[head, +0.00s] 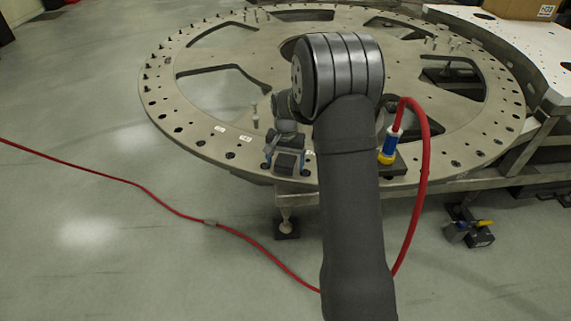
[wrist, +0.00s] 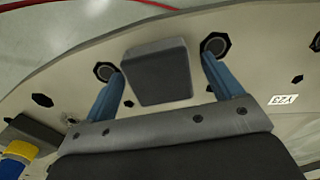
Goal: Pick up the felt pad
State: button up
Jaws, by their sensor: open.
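A dark grey, square-edged block, which looks like the felt pad (wrist: 157,75), sits on the turret plate (wrist: 262,45) near its rim. In the head view the pad (head: 288,164) shows at the plate's near edge. My gripper (wrist: 161,68) is open, with one blue finger on each side of the pad and a gap to each. In the head view my gripper (head: 286,156) is low over the plate at the pad. Whether the fingertips touch the plate is unclear.
A blue and yellow connector (head: 389,146) with a red hose (head: 424,190) stands right of my gripper, by a dark flat piece (head: 399,169). Small pegs (head: 254,115) and holes line the plate. A cardboard box (head: 520,8) is at the far right.

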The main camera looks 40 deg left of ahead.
aim_at(289, 161)
jog(key=shift+c, duration=0.3)
jog(key=c, duration=1)
jog(key=shift+r, duration=0.5)
jog(key=r, duration=0.2)
jog(key=d+r, duration=0.1)
jog(key=r, duration=0.1)
jog(key=shift+w, duration=0.25)
jog(key=w+d+r, duration=0.3)
jog(key=d+r, duration=0.3)
jog(key=d, duration=0.4)
jog(key=shift+w, duration=0.1)
